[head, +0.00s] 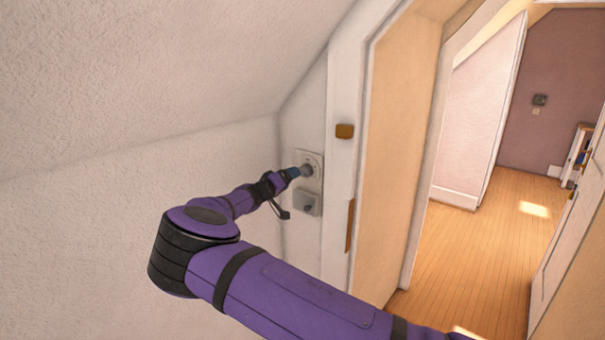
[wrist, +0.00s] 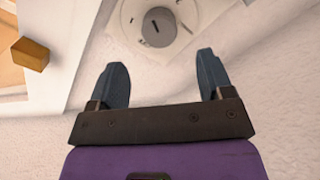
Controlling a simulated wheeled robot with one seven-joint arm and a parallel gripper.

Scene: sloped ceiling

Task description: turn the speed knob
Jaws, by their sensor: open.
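The speed knob (head: 308,170) is a round grey knob on a pale wall plate, left of the door frame. In the wrist view the knob (wrist: 158,27) shows a dark slot mark on its face, with a round pale dial around it. My gripper (head: 294,173) is close to the knob in the head view. In the wrist view my gripper (wrist: 162,62) has its two blue fingers spread wide, with nothing between them. The knob appears beyond the fingertips; I see no contact there. In the head view the fingers overlap the knob's left side.
A second grey wall fitting (head: 307,203) sits just below the knob. A brass piece (head: 345,131) is on the white door frame (head: 337,220), right of the knob. The sloped ceiling (head: 170,70) comes down above my arm. An open doorway shows wooden floor (head: 480,250).

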